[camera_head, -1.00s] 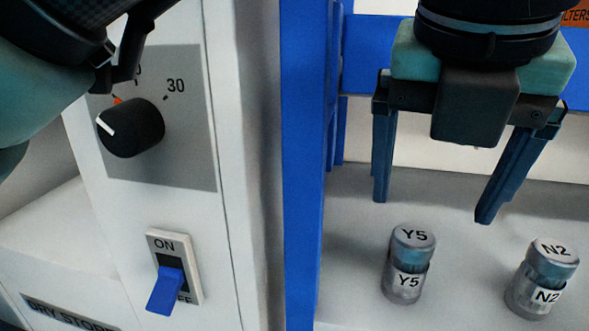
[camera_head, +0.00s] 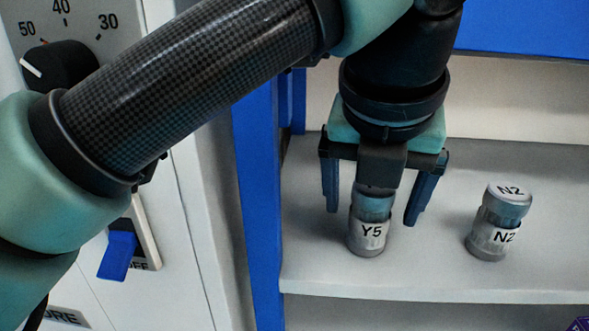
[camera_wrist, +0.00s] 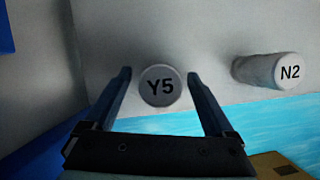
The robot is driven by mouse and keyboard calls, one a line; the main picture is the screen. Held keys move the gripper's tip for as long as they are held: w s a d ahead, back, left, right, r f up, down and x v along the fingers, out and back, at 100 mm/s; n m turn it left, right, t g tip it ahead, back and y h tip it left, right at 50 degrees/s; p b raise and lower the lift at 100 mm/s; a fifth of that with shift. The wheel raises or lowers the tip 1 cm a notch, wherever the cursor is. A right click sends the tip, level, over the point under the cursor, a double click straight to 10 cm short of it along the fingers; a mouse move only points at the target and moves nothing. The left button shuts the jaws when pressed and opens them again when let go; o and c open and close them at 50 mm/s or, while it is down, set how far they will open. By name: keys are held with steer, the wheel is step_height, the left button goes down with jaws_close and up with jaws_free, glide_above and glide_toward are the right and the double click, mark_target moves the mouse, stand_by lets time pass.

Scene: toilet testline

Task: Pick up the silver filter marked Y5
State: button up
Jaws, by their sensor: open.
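The silver filter marked Y5 (camera_head: 369,230) stands upright on the white shelf (camera_head: 430,275). Its top is hidden behind my gripper in the head view. In the wrist view its round lid marked Y5 (camera_wrist: 161,87) shows between the two fingertips. My gripper (camera_head: 373,210) is open, pointing down over the filter, with one finger on each side. Gaps show between the fingers and the filter in the wrist view. How far down the fingertips reach beside it is hard to tell.
A second silver filter marked N2 (camera_head: 496,225) stands to the right, also in the wrist view (camera_wrist: 275,71). A blue post (camera_head: 258,190) edges the shelf on the left. Beyond it is a white panel with a black knob (camera_head: 58,66) and a blue switch (camera_head: 117,256).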

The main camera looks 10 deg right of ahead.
jaws_close()
stand_by(0.3)
steer(key=shift+r, duration=0.1)
